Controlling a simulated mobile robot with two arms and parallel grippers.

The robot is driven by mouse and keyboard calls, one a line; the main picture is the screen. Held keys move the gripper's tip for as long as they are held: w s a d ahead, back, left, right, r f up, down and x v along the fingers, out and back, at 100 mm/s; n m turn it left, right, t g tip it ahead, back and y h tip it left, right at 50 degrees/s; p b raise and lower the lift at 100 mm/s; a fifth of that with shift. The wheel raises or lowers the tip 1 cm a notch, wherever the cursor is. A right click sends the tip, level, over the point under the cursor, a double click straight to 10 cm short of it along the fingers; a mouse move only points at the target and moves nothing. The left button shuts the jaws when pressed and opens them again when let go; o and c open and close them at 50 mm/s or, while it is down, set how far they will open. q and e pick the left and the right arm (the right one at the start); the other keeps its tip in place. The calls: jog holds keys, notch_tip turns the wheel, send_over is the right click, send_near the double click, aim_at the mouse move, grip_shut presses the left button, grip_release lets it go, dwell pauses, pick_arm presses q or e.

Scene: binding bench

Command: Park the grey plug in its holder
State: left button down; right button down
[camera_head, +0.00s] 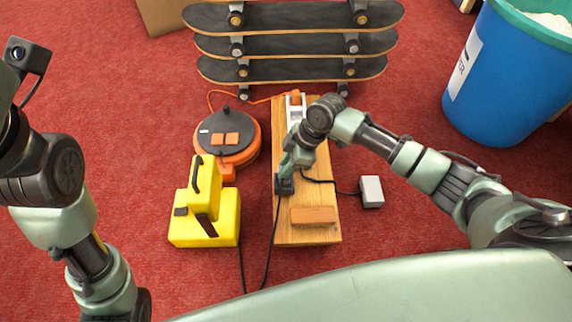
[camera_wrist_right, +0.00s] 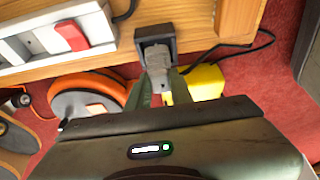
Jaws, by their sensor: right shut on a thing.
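The grey plug (camera_wrist_right: 158,64) is between the fingers of my right gripper (camera_wrist_right: 160,92) in the right wrist view. The gripper is shut on it. The plug's front end meets the dark square holder (camera_wrist_right: 168,33) at the bench edge and overlaps its opening; I cannot tell how deep it sits. In the head view my right gripper (camera_head: 291,166) is over the left edge of the wooden bench, at the dark holder (camera_head: 284,187); the plug is mostly hidden there. My left arm shows at the left, but its gripper is out of view.
A power strip (camera_head: 295,106) with a red switch (camera_wrist_right: 72,35) is on the bench (camera_head: 307,236). An orange block (camera_head: 314,215) lies near its front end. A yellow case (camera_head: 205,225) and orange cable reel (camera_head: 229,142) stand left; a pale box (camera_head: 371,191) is right. Dark cables run nearby.

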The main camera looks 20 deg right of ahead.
jog(key=shift+f, duration=0.3)
dwell(0.8)
jog(key=shift+f, duration=0.25)
jog(key=shift+f, duration=0.25)
dwell(0.9)
jog(key=shift+f, duration=0.25)
dwell(0.6)
jog(key=c, duration=1.2)
grip_release()
jog(key=shift+o, duration=0.2)
